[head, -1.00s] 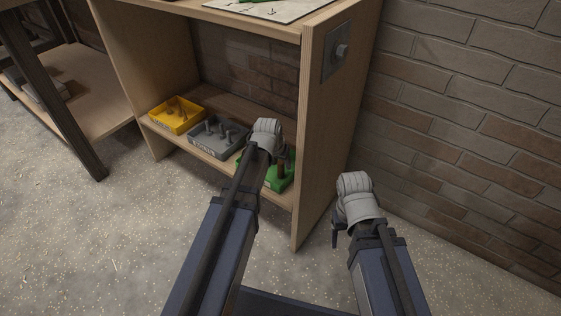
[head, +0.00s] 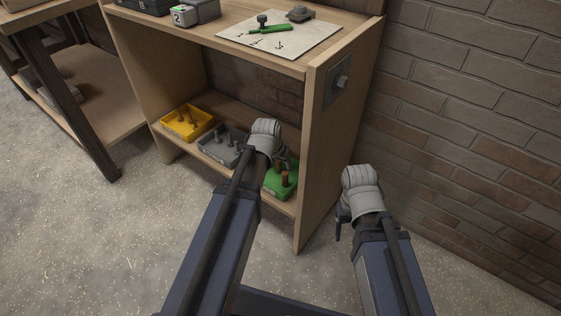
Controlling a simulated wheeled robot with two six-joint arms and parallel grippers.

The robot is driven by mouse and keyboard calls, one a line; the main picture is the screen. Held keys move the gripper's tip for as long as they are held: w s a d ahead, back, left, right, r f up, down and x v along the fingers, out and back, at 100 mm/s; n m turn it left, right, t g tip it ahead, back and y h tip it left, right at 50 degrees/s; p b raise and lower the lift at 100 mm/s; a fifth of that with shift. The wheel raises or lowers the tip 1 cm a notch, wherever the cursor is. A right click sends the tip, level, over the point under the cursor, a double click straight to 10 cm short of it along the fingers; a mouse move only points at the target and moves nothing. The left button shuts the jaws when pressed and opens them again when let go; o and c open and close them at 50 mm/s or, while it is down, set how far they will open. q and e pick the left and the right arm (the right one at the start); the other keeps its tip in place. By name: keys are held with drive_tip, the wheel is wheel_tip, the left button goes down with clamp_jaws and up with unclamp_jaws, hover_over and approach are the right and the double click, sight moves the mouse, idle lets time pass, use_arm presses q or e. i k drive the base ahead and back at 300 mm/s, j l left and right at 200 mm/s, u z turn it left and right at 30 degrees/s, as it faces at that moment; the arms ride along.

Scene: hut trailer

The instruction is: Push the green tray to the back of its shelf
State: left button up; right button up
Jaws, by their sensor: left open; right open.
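The green tray (head: 274,188) sits on the lower shelf (head: 232,172) at its right end, beside the right side panel, with its front close to the shelf's front edge. Brownish upright pieces stand in it. My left gripper (head: 281,160) is open and empty. It shows above the tray's left and rear part in the picture and hides some of it; I cannot tell whether it touches the tray. My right gripper (head: 340,226) is outside the shelf unit, right of its side panel, over the floor. Its fingers are mostly hidden behind its wrist.
A grey tray (head: 222,154) and a yellow tray (head: 184,127) stand left of the green one. The side panel (head: 322,165) stands between my two grippers. A white sheet (head: 296,45) with tools lies on top. A brick wall (head: 470,130) is at right.

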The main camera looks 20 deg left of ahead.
sight(272, 184)
drive_tip(key=j+z, duration=0.35)
drive_tip(key=j, duration=0.15)
drive_tip(key=k+j+z, duration=0.1)
drive_tip(key=j+z, duration=0.3)
drive_tip(key=k+j+z, duration=0.2)
drive_tip(key=j+z, duration=0.15)
drive_tip(key=j, duration=0.15)
